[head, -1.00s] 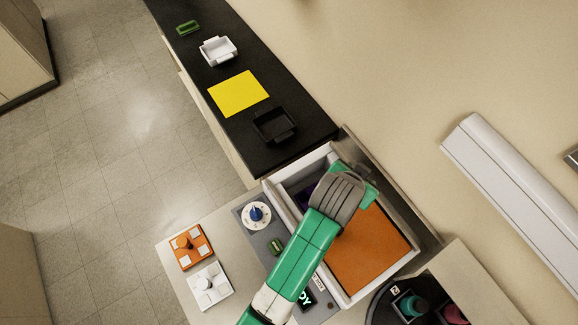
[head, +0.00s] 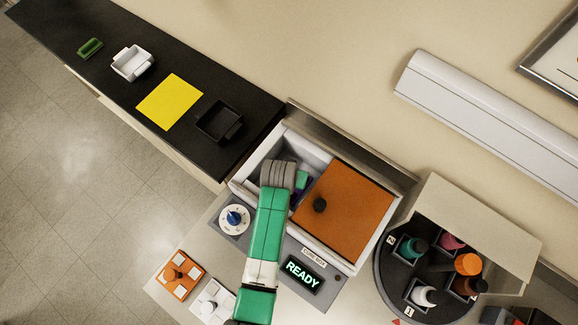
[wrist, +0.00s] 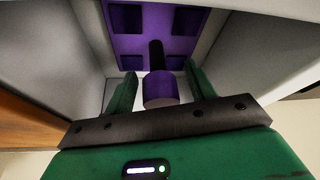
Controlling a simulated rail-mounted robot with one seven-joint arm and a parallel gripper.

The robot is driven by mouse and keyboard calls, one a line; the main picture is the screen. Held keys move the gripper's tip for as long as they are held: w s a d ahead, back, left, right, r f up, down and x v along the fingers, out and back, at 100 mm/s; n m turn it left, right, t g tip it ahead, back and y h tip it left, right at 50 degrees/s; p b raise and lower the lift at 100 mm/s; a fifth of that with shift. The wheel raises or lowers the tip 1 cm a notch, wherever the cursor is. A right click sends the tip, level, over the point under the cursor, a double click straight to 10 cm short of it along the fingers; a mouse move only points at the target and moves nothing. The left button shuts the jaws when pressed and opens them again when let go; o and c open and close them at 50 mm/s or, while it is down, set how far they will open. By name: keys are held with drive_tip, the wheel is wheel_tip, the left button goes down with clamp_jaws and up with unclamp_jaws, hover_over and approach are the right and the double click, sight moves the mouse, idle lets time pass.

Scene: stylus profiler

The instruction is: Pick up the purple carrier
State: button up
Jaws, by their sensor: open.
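The purple carrier (wrist: 180,42) shows in the wrist view as a plate with dark square recesses, lying inside a light-walled chamber. A dark post with a purple knob (wrist: 160,90) stands from its middle. My gripper (wrist: 160,84) is open, its two green fingers on either side of the knob, with gaps visible on both sides. In the head view my arm reaches into the open left part of the white-walled chamber (head: 243,178) and hides most of the carrier.
An orange panel with a black knob (head: 356,215) covers the chamber's right part. A blue-knobbed dial (head: 234,219) and a READY display (head: 303,274) are in front. A round turntable (head: 384,286) with bottles stands right. A black tray (head: 219,121) lies on the dark counter.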

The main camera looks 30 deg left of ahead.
drive_tip(key=shift+w+f, duration=0.1)
drive_tip(key=shift+f, duration=0.35)
clamp_jaws()
wheel_tip(320, 180, up, 10)
drive_tip(key=shift+r+p, duration=0.1)
drive_tip(key=shift+p, duration=0.2)
drive_tip(key=c, duration=0.9)
unclamp_jaws()
clamp_jaws()
